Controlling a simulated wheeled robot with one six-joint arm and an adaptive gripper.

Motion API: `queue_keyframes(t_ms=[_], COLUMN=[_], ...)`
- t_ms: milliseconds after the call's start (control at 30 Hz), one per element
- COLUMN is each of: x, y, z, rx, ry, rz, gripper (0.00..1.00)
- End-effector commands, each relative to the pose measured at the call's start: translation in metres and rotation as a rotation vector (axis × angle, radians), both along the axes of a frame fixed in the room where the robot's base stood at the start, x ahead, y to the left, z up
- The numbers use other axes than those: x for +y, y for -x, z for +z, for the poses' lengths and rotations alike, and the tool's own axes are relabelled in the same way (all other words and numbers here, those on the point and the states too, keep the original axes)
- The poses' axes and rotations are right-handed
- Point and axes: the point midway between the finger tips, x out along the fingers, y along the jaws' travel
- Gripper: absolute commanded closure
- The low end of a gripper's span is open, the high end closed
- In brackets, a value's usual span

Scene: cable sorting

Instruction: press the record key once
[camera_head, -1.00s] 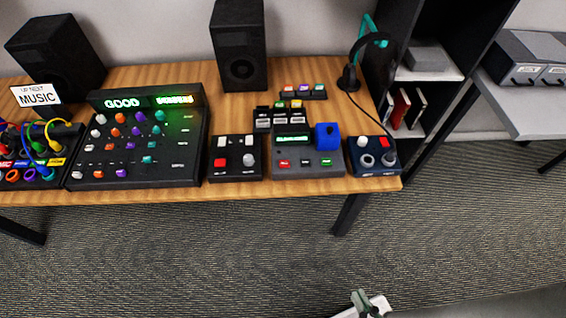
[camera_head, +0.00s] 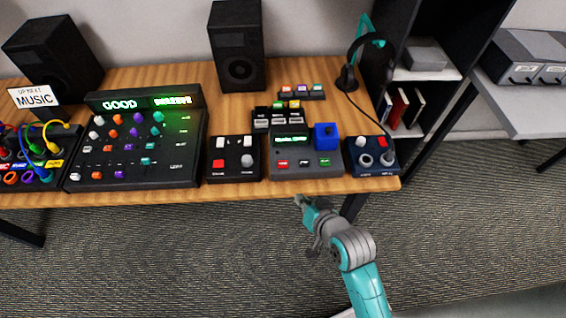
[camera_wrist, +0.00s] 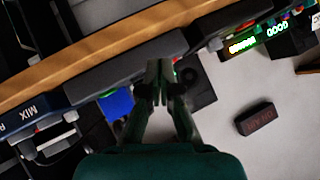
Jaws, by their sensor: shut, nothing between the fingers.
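A dark grey recorder box (camera_head: 306,165) with a green-lit display stands near the table's front edge in the head view. My gripper (camera_head: 299,201) is shut and empty, just in front of the table edge below this box, apart from the keys. In the wrist view my fingers (camera_wrist: 161,75) are together in front of a dark box edge that hides the keys.
A blue block (camera_head: 325,132) sits at the recorder's right. A box (camera_head: 235,165) with another red button stands left, a blue knob box (camera_head: 371,158) right. A mixer (camera_head: 135,150), speakers (camera_head: 237,50) and headphones (camera_head: 350,75) stand around. Open floor lies in front.

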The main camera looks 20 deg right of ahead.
Motion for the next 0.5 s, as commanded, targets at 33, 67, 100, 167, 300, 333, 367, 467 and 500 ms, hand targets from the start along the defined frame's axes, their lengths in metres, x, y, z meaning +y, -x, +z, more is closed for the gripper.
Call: queue_keyframes(t_ms=[33, 67, 100, 167, 300, 333, 367, 467, 500], x=[0.000, 0.000, -0.001, -0.001, -0.001, -0.001, -0.001, -0.003, -0.003], y=[-0.019, -0.027, -0.039, -0.055, -0.091, -0.097, -0.103, -0.119, -0.124], z=[0.008, 0.012, 0.017, 0.026, 0.051, 0.056, 0.062, 0.080, 0.086], rx=[0.008, 0.019, 0.031, 0.053, 0.103, 0.114, 0.125, 0.156, 0.168], ry=[-0.018, -0.030, -0.043, -0.065, -0.107, -0.114, -0.122, -0.140, -0.147], rz=[0.001, 0.001, 0.002, 0.005, 0.013, 0.015, 0.017, 0.023, 0.024], gripper=[1.00, 1.00, 1.00, 1.00, 1.00, 1.00, 1.00, 1.00, 1.00])
